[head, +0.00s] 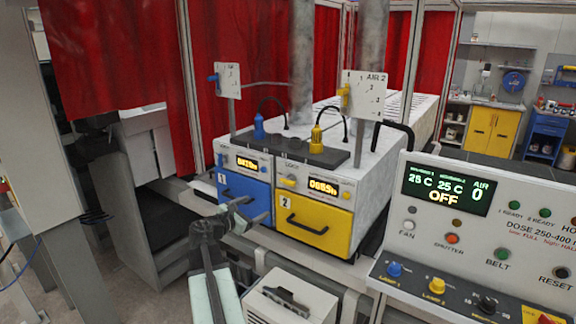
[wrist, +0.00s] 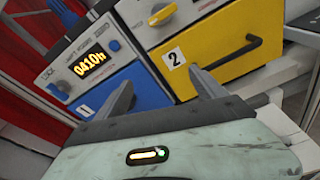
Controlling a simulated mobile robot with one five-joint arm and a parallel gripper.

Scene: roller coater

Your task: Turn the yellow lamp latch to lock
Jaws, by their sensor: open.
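The yellow lamp unit has a yellow drawer (head: 315,222) marked 2 with a black handle. Above the drawer, a small yellow latch (head: 288,182) sits on the panel left of the lit display. My gripper (head: 249,211) is open and empty in front of the blue drawer (head: 243,194), lower and left of the latch. In the wrist view my gripper's fingers (wrist: 160,88) point toward the drawer fronts, apart from the latch.
The blue unit's own latch (wrist: 113,45) is left of the yellow one. Black drawer handle (head: 306,225) sticks out nearby. A control console (head: 470,230) stands to the right, and a pale box (head: 290,298) lies low in front. Red curtains (head: 115,60) hang behind.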

